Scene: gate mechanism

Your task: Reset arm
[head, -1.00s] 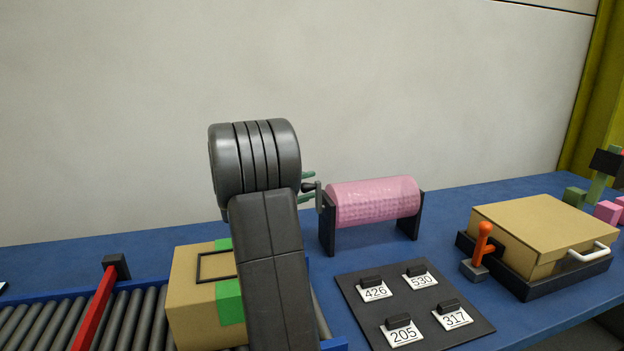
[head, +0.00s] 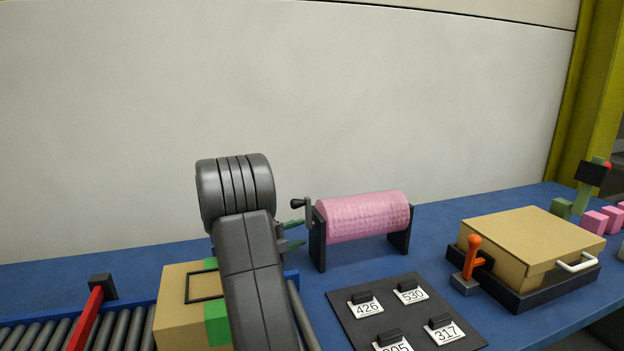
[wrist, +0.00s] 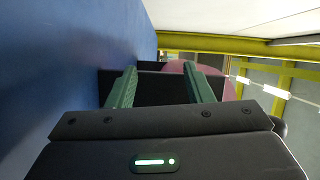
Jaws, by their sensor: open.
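My gripper (head: 292,236) shows in the head view as two green fingers sticking out to the right from behind my dark arm. In the wrist view my gripper (wrist: 163,88) has its two green fingers apart, with nothing held between them. A pink roll (head: 362,215) on a black stand lies just right of the fingers. Its crank handle (head: 303,205) is at the roll's left end, close to the fingers but apart from them. In the wrist view the dark stand (wrist: 157,90) and part of the pink roll (wrist: 178,67) appear beyond the fingers.
A cardboard box (head: 180,305) with green tape sits on the roller conveyor (head: 125,325), beside a red bar (head: 86,318). A black board (head: 400,296) holds numbered tags. An orange lever (head: 471,258) stands by a tan lidded box (head: 535,240). Pink and green blocks lie far right.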

